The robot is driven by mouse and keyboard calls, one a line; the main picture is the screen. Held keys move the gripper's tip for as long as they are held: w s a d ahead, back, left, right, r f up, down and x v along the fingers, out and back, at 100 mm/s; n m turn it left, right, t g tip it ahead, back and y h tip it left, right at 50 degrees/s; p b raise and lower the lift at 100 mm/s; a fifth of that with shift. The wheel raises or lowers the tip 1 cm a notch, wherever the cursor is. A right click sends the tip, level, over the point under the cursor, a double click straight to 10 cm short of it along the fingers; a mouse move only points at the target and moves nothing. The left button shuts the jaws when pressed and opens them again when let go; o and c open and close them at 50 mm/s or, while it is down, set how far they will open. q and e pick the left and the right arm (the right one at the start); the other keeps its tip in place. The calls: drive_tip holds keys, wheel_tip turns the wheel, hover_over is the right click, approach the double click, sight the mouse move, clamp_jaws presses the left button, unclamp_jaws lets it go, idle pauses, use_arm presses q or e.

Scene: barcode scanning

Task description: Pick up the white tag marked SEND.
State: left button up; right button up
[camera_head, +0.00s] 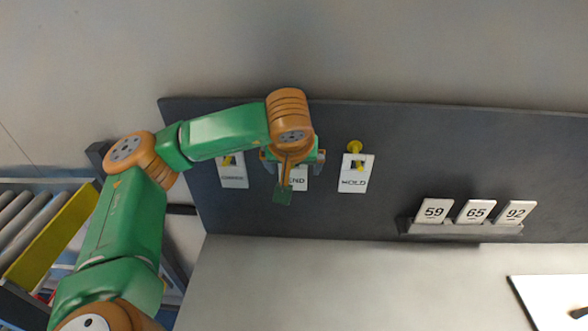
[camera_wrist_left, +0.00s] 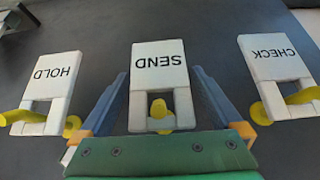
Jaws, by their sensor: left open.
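The white SEND tag (camera_head: 300,182) hangs on the dark board, mostly hidden behind my left gripper (camera_head: 293,160) in the head view. In the left wrist view the SEND tag (camera_wrist_left: 159,68) appears upside down in the middle, with a yellow peg (camera_wrist_left: 159,109) through its opening. The left gripper (camera_wrist_left: 160,76) is open, with one finger on each side of the tag and a visible gap on both sides. My right gripper is not in view.
The HOLD tag (camera_head: 355,180) and the CHECK tag (camera_head: 233,178) hang on yellow pegs on either side. A small ledge (camera_head: 462,228) holds cards 59, 65 and 92 at the right. A roller rack with a yellow side (camera_head: 50,240) stands at the left.

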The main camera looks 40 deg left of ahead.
use_arm(q)
drive_tip(key=shift+s, duration=0.15)
drive_tip(key=c, duration=1.3)
drive_tip(key=shift+r, duration=0.15)
